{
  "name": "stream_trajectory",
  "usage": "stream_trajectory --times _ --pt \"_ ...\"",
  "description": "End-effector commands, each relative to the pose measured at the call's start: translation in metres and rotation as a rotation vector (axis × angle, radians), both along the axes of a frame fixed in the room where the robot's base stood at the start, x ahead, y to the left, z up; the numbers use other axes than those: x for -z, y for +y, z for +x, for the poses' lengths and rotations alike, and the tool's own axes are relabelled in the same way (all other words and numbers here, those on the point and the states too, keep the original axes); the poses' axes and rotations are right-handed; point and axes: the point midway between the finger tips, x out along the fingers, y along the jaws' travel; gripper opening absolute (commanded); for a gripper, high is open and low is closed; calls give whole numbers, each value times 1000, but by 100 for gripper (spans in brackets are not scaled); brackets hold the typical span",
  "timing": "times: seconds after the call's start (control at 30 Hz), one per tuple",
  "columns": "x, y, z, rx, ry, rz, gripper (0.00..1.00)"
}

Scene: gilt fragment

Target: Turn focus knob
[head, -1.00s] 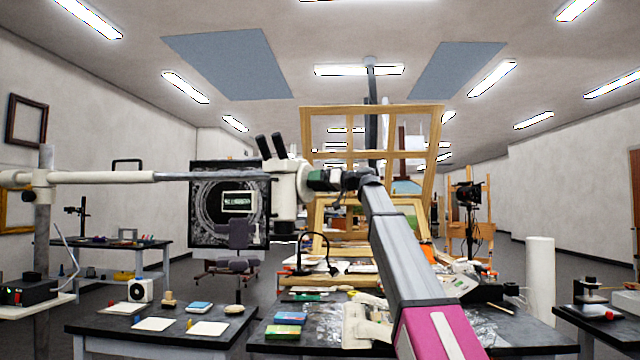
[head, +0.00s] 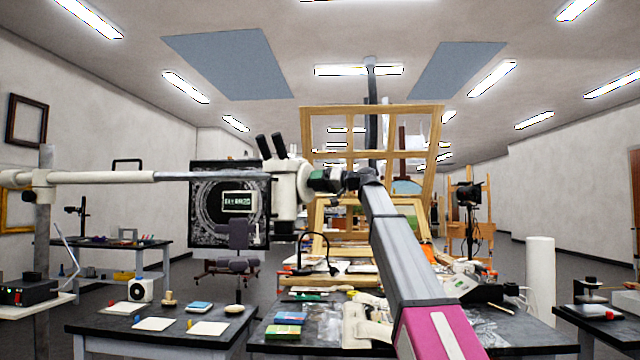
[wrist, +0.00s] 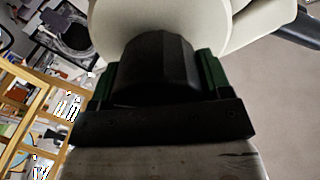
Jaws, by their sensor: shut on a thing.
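The microscope (head: 285,184) is white with two black eyepieces (head: 271,146). It hangs from a horizontal boom (head: 110,177) that comes in from the left. My gripper (head: 320,180) is at the right side of the microscope's head. In the wrist view, the black focus knob (wrist: 155,68) sits between the green fingers of my gripper (wrist: 155,76), which are shut on it. The knob's outer end faces my palm, and the pale housing (wrist: 150,18) is just behind it. In the head view, my gripper and wrist mostly hide the knob.
A dark screen (head: 205,225) with a small bright inset stands behind the microscope. Black-topped tables (head: 165,318) with papers, boxes and tools lie below. A wooden frame (head: 318,110) stands behind my arm. The air around the boom looks free.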

Motion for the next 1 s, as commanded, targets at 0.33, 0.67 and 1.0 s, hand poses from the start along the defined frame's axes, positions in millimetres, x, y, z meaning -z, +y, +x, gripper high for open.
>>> stream_trajectory --times 0.33,0.67,1.0 --pt "1 -1 1 1 205 82 48" --pt "1 -1 1 0 294 117 48" --pt "1 -1 1 1 299 119 48"
